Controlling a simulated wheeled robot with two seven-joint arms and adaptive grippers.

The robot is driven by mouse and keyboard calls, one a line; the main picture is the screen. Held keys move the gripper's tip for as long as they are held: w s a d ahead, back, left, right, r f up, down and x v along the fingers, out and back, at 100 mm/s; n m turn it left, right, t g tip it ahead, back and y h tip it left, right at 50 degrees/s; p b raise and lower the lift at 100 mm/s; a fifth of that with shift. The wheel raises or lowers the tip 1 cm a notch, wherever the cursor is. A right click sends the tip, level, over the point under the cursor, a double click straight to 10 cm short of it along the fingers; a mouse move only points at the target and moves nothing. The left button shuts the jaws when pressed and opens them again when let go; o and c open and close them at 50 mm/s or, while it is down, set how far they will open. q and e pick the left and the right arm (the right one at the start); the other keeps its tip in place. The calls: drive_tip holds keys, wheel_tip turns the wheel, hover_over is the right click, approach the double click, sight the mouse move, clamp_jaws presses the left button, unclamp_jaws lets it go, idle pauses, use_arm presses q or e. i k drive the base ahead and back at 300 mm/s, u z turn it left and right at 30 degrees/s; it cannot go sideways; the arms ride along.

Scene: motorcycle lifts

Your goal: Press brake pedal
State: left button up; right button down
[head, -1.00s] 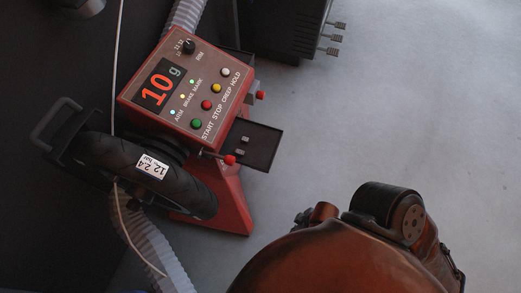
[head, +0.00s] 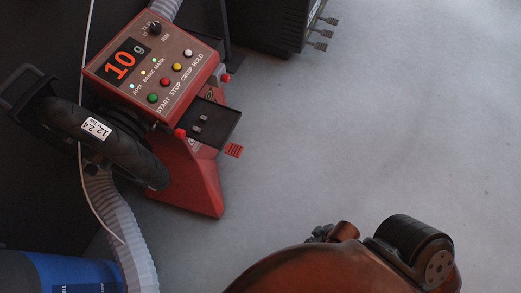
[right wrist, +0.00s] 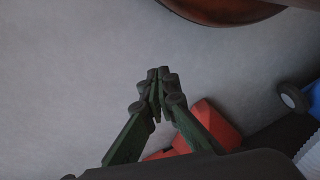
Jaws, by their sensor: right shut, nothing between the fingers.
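In the head view a red ridged pad (head: 233,150) shows low beside the red console stand (head: 190,185), just past the corner of a small black tray (head: 222,122); it may be the brake pedal, but I cannot be sure. A red-tipped lever (head: 180,133) sits at the tray's near side. In the right wrist view my right gripper (right wrist: 160,75) is shut and empty, its dark green fingers meeting at the tips. Red surfaces (right wrist: 213,120) show partly hidden behind the fingers; I cannot tell which part they are. My left gripper is not in view.
The console panel (head: 145,65) has several coloured buttons and reads 10 g. A black wheel (head: 105,140), a pale corrugated hose (head: 112,215) and a blue cylinder (head: 60,272) lie to the left. A dark box (head: 275,22) stands at the back. Grey floor at right is clear.

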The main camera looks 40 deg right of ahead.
sight(233, 150)
drive_tip(key=z, duration=0.35)
drive_tip(key=k, duration=0.4)
drive_tip(key=z, duration=1.65)
drive_tip(key=i, duration=0.75)
drive_tip(key=u, duration=2.65)
